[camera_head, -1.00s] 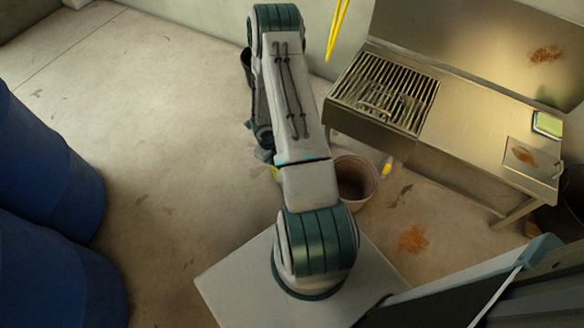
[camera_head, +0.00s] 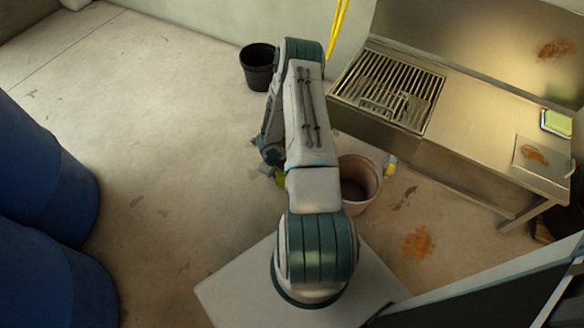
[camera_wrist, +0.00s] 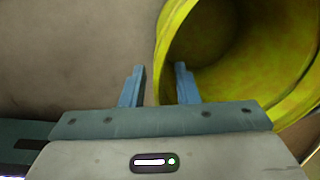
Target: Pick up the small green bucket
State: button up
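The small green bucket (camera_wrist: 240,60) shows large and yellow-green at the upper right of the wrist view, its open mouth facing the camera. My gripper (camera_wrist: 160,83) is open. In the wrist view its right finger overlaps the bucket's mouth and its left finger is outside, with the left rim between them. I cannot tell whether either finger touches the rim. In the head view my gripper is mostly hidden by my arm.
A brownish-pink bucket (camera_head: 369,205) stands right of my arm. A black bucket (camera_head: 257,72) stands by the back wall. A metal bench with a grate (camera_head: 470,130) is at the right, blue barrels (camera_head: 40,180) at the left.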

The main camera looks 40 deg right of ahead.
jog(key=shift+r, duration=0.1)
grip_shut()
dwell(1.2)
